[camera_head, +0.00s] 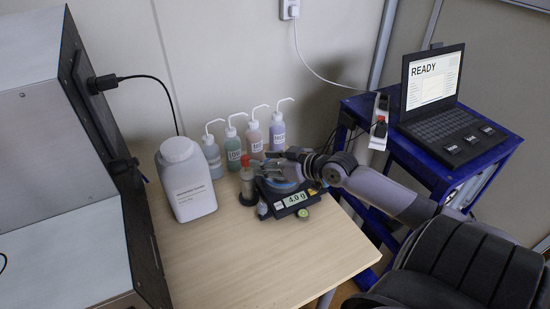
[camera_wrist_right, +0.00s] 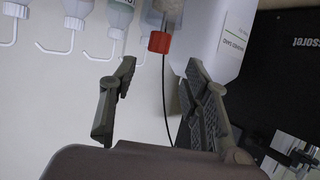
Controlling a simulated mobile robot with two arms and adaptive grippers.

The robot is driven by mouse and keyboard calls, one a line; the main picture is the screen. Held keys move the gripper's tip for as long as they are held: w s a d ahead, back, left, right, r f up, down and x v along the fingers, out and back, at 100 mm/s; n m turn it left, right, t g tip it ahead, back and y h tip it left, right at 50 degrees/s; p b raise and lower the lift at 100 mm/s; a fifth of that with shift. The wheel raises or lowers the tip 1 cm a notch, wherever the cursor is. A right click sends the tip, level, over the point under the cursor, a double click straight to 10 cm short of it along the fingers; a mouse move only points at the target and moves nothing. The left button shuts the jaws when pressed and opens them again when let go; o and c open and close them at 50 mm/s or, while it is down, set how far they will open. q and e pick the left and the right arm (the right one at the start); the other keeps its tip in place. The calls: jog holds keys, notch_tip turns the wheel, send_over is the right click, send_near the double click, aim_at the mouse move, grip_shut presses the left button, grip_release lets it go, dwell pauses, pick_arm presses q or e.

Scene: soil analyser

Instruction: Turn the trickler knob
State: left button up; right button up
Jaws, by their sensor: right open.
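The trickler (camera_head: 247,183) stands on the wooden table beside the balance (camera_head: 291,201), whose display reads 4.0 g. The trickler's red knob shows in the right wrist view (camera_wrist_right: 159,42), with a pale granular body behind it. My right gripper (camera_head: 262,169) reaches in from the right above the balance, close to the trickler. In the wrist view its fingers (camera_wrist_right: 158,70) are spread and empty. The knob appears just beyond the fingertips, between them in the picture; contact is not visible. My left gripper is not in view.
Several wash bottles (camera_head: 233,147) stand behind the trickler. A large white container (camera_head: 187,180) stands to its left, near a grey machine (camera_head: 60,150). A laptop (camera_head: 434,88) reading READY sits on a blue cart (camera_head: 400,150). The front tabletop (camera_head: 250,260) is clear.

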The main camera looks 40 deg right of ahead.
jog(key=shift+v, duration=1.7)
